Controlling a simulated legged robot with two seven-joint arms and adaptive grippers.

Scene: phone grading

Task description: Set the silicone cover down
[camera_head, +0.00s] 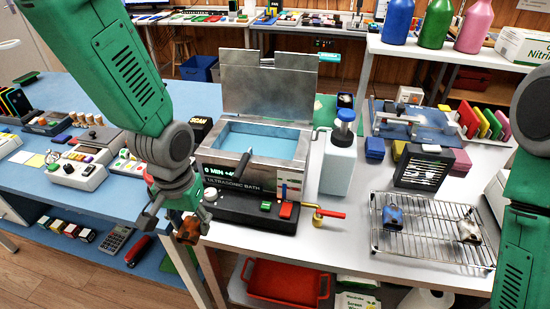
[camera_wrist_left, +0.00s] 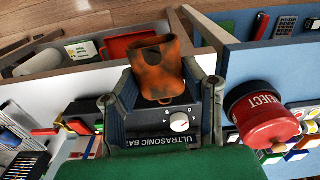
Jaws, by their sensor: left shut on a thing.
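The silicone cover (camera_head: 189,233) is a small orange-brown piece with dark patches. My left gripper (camera_head: 178,230) is shut on it and holds it in the air, in front and to the left of the ultrasonic bath (camera_head: 252,177). In the left wrist view the cover (camera_wrist_left: 158,72) stands between the two fingers (camera_wrist_left: 160,98), with an opening showing in it. The bath's white dial and lettering show behind it there. My right arm shows at the right edge of the head view, but its gripper is out of view.
A wire rack (camera_head: 425,262) at the right holds a blue case (camera_head: 393,217) and a pale one (camera_head: 470,231). A soap bottle (camera_head: 340,155) stands beside the bath. A red tray (camera_head: 283,283) sits below. A red reject container (camera_wrist_left: 264,118) shows in the left wrist view.

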